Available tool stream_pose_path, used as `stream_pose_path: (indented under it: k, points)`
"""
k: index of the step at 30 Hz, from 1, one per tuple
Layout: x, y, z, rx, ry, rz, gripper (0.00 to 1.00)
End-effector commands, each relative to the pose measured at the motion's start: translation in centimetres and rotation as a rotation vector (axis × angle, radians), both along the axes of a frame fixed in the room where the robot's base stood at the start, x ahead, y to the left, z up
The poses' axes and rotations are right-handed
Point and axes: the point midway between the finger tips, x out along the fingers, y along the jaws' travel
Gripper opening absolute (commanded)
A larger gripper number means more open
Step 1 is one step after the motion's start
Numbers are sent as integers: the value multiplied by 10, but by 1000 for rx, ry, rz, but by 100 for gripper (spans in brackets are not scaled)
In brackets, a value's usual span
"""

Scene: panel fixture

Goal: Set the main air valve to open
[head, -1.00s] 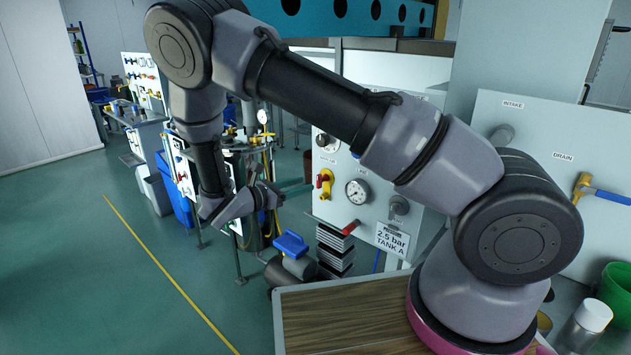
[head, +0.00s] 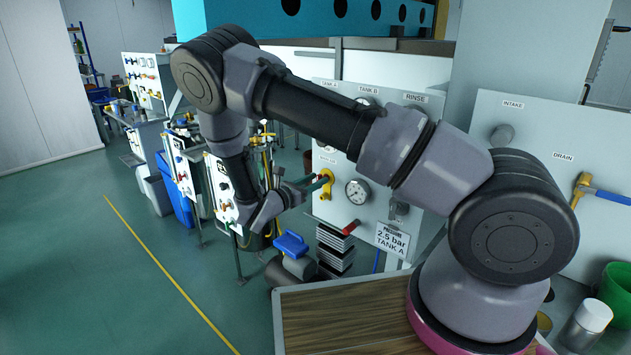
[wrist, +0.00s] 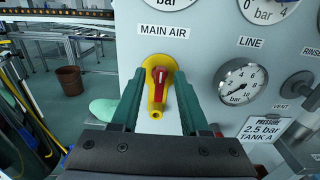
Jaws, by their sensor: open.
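The main air valve (wrist: 158,82) is a red handle on a yellow body, under a "MAIN AIR" label on the grey panel. In the wrist view the red handle stands roughly upright, with the yellow plate around and below it. In the head view the valve (head: 326,186) is partly covered by my fingers. My gripper (wrist: 158,100) is open, its two green fingers on either side of the valve in the wrist view. I cannot tell whether the fingers touch the handle. In the head view my gripper (head: 318,183) reaches the panel from the left.
A round gauge (head: 357,191) labelled "LINE" sits right of the valve, with a vent knob (head: 398,211) beyond it. A red-handled part (head: 349,228) sticks out below.

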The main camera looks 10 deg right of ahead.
Motion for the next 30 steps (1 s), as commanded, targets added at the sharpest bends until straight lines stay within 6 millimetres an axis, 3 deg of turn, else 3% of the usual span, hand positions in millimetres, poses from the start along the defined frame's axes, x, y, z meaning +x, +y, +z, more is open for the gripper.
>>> stream_pose_path:
  k: [9,10,13,30]
  points:
    - [2,-3,0,0,0,0,45]
    - [2,-3,0,0,0,0,37]
    - [2,-3,0,0,0,0,0]
    - [1,-3,0,33,-39,0,0]
